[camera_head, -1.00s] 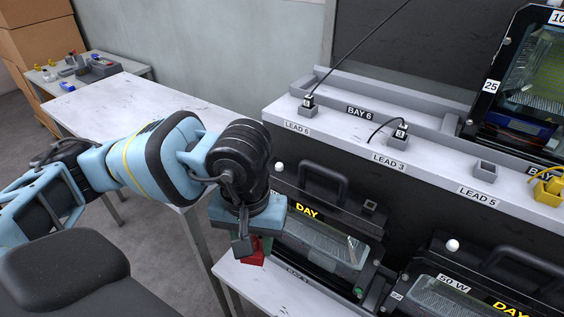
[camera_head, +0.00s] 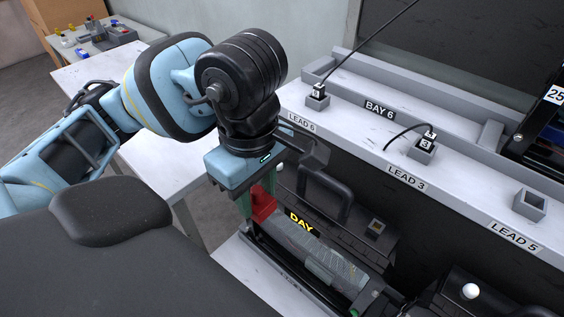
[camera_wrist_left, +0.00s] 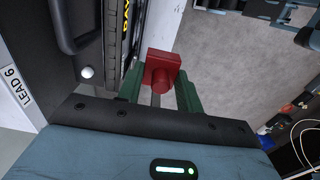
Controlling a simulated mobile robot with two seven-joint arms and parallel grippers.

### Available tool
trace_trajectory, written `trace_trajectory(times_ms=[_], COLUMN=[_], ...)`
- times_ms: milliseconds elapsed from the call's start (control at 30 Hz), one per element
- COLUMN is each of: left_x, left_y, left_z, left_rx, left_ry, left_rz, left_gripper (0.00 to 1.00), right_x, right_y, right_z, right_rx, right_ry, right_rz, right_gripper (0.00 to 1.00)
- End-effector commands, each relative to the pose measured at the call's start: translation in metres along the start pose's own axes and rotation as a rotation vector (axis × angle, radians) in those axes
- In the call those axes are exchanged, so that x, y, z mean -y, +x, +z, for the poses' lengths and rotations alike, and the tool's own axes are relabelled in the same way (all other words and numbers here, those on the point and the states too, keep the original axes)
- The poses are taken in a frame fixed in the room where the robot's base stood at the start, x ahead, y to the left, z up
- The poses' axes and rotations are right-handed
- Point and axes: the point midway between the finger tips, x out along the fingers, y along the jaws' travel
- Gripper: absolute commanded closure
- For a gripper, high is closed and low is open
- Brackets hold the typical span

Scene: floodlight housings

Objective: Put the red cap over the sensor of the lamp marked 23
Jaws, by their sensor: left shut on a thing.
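My left gripper (camera_head: 256,200) is shut on the red cap (camera_head: 263,206). In the left wrist view the red cap (camera_wrist_left: 160,68) sits between the green fingers, a square block with a round boss. The gripper holds it above the near left end of a black lamp housing marked DAY (camera_head: 318,262) on the lower shelf. A white round knob (camera_wrist_left: 87,72), perhaps a sensor, shows on the housing beside the gripper in the left wrist view. Another white ball (camera_head: 470,291) tops the lamp at bottom right. I read no 23 on any lamp. My right gripper is out of view.
The upper shelf carries grey sockets labelled LEAD 6 (camera_head: 303,122), LEAD 3 (camera_head: 406,176) and LEAD 5 (camera_head: 513,236), and its edge lies close to my left wrist. A black handle (camera_head: 325,190) stands up from the DAY lamp. A side table (camera_head: 165,150) is largely clear.

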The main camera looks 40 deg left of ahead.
Motion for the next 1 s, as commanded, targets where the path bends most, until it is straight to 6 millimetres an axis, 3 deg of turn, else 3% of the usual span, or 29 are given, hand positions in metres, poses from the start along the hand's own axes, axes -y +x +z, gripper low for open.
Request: trace_trajectory(times_ms=[167,700,1000], left_x=[-0.011,-0.113,-0.138], left_y=[0.001,0.011,0.015], left_z=[-0.007,-0.067,-0.082], left_rx=[0.001,0.002,0.000], left_ry=[-0.004,-0.001,0.002], left_rz=[-0.002,0.000,0.000], left_gripper=[0.86,0.86,0.86], right_x=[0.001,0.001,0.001], right_y=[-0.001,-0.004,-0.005], right_z=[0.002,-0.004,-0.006], right_rx=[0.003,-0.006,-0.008], right_ry=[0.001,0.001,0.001], right_rz=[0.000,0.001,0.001], right_gripper=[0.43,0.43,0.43])
